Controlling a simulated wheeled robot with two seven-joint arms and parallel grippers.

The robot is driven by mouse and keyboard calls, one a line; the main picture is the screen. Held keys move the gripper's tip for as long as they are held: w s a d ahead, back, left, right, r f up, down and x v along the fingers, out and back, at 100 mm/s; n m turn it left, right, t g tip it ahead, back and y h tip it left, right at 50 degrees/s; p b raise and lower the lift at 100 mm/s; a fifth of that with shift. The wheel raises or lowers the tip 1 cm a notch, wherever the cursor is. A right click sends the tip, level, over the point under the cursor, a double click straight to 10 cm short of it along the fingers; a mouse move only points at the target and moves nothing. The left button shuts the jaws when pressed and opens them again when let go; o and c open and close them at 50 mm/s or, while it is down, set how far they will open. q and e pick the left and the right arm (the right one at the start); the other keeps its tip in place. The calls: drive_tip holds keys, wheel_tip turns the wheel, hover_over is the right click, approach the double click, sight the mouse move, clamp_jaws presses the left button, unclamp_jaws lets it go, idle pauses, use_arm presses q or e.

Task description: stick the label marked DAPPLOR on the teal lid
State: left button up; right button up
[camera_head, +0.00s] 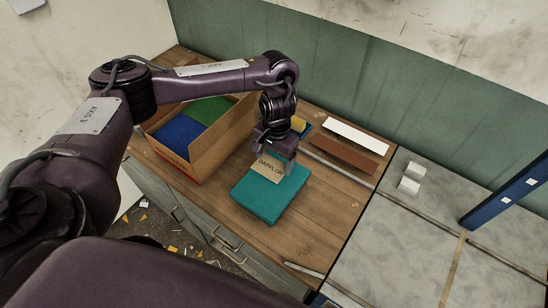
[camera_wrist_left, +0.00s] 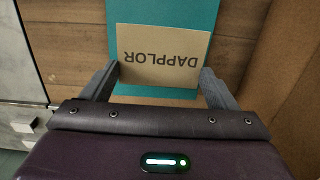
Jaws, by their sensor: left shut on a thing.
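The teal lid (camera_head: 262,204) lies on the wooden bench, a flat block-like shape in the head view. It also shows in the left wrist view (camera_wrist_left: 150,10), behind the label. The tan label marked DAPPLOR (camera_head: 268,170) is over the lid's far part; its print reads upside down in the left wrist view (camera_wrist_left: 160,72). My left gripper (camera_head: 275,160) is shut on the label, with one finger at each side edge. Whether the label touches the lid or hangs just above it, I cannot tell. My right gripper is in neither view.
An open cardboard box (camera_head: 202,158) with blue and green pieces stands left of the lid. A white strip (camera_head: 356,136), a brown strip (camera_head: 344,153) and a small yellow thing (camera_head: 299,124) lie behind. A blue post (camera_head: 505,190) stands far right.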

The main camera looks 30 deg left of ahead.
sight(274, 164)
use_arm(q)
drive_tip(key=shift+f+b, duration=0.35)
drive_tip(key=shift+f, duration=0.2)
drive_tip(key=shift+d+f+b, duration=0.1)
drive_tip(key=shift+f+b, duration=0.4)
drive_tip(key=shift+b, duration=0.15)
wheel_tip(274, 164, down, 2)
drive_tip(key=b, duration=0.2)
drive_tip(key=shift+b, duration=0.35)
drive_tip(key=shift+f, duration=1.35)
drive_tip(key=shift+p, duration=0.35)
drive_tip(key=shift+f+p, duration=0.15)
drive_tip(key=shift+p, duration=0.2)
